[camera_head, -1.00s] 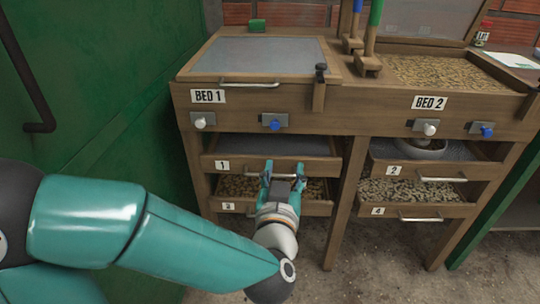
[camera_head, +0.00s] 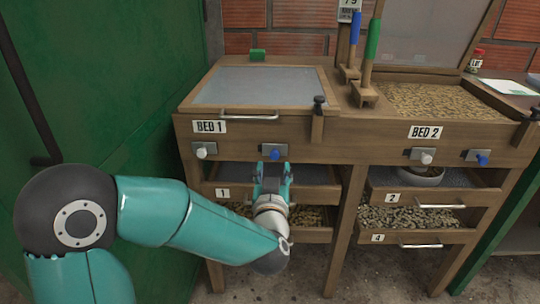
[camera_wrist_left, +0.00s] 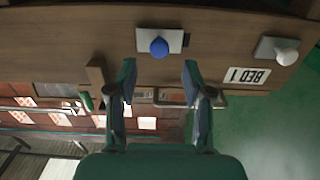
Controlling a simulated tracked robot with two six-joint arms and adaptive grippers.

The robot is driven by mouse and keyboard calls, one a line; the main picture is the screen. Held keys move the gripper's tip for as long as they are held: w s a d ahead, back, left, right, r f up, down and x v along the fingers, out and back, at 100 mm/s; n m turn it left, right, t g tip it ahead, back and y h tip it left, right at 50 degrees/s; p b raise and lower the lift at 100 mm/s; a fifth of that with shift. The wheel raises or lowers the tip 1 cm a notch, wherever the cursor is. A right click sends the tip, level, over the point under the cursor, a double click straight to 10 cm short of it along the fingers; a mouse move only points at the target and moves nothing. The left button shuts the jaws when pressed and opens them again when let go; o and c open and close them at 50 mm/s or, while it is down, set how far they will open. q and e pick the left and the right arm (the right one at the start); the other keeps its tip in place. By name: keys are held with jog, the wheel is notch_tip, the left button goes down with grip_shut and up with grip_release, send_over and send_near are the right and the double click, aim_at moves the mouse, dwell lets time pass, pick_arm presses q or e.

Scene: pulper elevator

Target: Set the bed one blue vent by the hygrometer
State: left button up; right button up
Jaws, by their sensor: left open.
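The bed one blue vent knob (camera_head: 275,154) sits on a grey plate on the front board, right of the BED 1 label (camera_head: 209,127). In the left wrist view the blue knob (camera_wrist_left: 159,47) shows ahead, between the lines of my fingers but beyond their tips. My left gripper (camera_head: 274,168) is open and empty, just below and in front of the knob, not visibly around it. A small display reading about 75 (camera_head: 349,10), perhaps the hygrometer, is cut off at the top edge. My right gripper is not in view.
A white knob (camera_head: 205,150) is left of the blue one. Trays 1 (camera_head: 222,193) and 2 (camera_head: 393,197) jut out below the front board. Bed two has its own white (camera_head: 426,158) and blue (camera_head: 482,160) knobs. A green wall (camera_head: 95,90) stands at left.

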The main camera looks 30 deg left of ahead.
aim_at(274, 156)
pick_arm(q)
jog(key=x, duration=0.5)
jog(key=shift+w+a, duration=0.2)
jog(key=shift+w, duration=0.05)
grip_shut()
